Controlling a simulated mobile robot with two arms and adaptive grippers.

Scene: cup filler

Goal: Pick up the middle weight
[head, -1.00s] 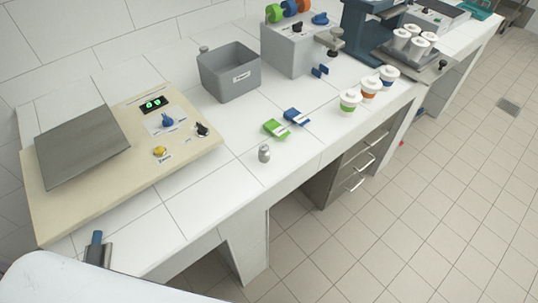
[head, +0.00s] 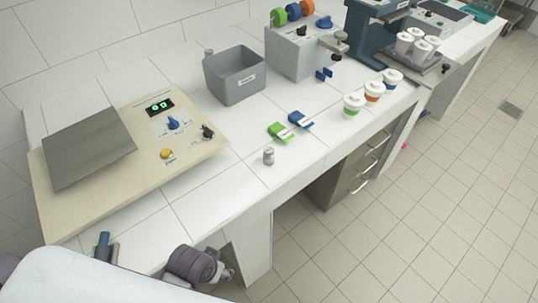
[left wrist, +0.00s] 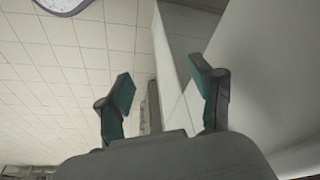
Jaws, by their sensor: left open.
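A small metal weight (head: 268,156) stands upright on the white bench, near its front edge, in the head view. It is in front of the green card-like item, and nothing touches it. Another small grey piece (head: 208,55) shows behind the grey bin; I cannot tell whether it is a weight. My left gripper (left wrist: 163,80) is open and empty in the left wrist view, its teal fingers apart. In the head view a dark grey part of my arm shows at the bench's front edge, well left of the weight. My right gripper is not in view.
A beige scale panel (head: 190,160) with a metal plate (head: 88,148) fills the left bench. A grey bin (head: 236,76) stands behind the weight. Green (head: 281,131) and blue (head: 298,119) items lie beyond it. Bench around the weight is clear.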

